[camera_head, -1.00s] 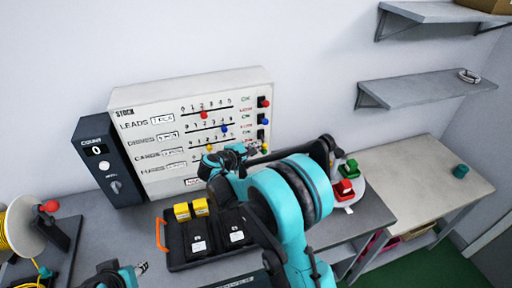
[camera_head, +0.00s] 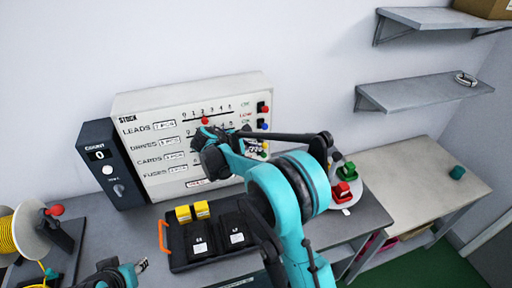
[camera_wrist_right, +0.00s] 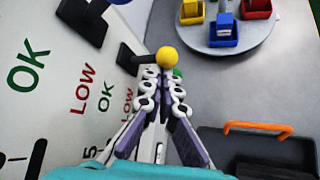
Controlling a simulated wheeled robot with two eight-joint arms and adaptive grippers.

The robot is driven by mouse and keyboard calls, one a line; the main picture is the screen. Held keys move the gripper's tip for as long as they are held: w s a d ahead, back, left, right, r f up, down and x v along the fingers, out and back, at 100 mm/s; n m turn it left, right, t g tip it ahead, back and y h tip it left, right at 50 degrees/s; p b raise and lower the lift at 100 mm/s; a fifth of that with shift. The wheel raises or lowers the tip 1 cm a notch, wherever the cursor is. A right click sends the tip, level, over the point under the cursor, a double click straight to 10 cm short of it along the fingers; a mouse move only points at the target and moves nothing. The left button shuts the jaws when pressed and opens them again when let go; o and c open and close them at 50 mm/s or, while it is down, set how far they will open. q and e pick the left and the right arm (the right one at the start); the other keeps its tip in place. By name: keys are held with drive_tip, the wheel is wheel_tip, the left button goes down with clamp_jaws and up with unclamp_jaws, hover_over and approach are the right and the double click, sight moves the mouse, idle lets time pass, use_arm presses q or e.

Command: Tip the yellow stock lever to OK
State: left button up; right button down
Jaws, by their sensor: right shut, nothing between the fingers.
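The yellow stock lever is a yellow ball (camera_wrist_right: 167,56) on a black mount (camera_wrist_right: 129,60) on the panel face. In the head view its ball (camera_head: 264,146) shows at the panel's right edge, just beyond my right fingers. My right gripper (camera_wrist_right: 165,76) is shut and empty, its tips right at the yellow ball; I cannot tell whether they touch. In the head view the right gripper (camera_head: 256,151) points right along the panel. Green OK (camera_wrist_right: 106,97) and red LOW (camera_wrist_right: 83,88) labels stand beside the levers. The lever's tilt is unclear. My left gripper (camera_head: 141,266) is low at left, its opening unclear.
On the white stock panel (camera_head: 150,104), red (camera_head: 266,109) and blue (camera_head: 264,126) levers sit above the yellow one. A turntable with colored blocks (camera_wrist_right: 237,45) and a black tray (camera_wrist_right: 210,140) stand nearby.

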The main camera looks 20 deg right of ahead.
use_arm(q)
drive_tip(key=shift+r, duration=0.2)
use_arm(e)
drive_tip(key=shift+w+r+g, duration=0.1)
drive_tip(key=shift+r+g, duration=0.2)
drive_tip(key=shift+r, duration=0.2)
use_arm(q)
drive_tip(key=shift+w+r+p, duration=0.2)
drive_tip(key=shift+r+p, duration=0.2)
drive_tip(key=shift+p, duration=0.15)
use_arm(e)
drive_tip(key=shift+w+r, duration=0.15)
drive_tip(key=shift+r, duration=0.55)
drive_tip(key=shift+r, duration=0.1)
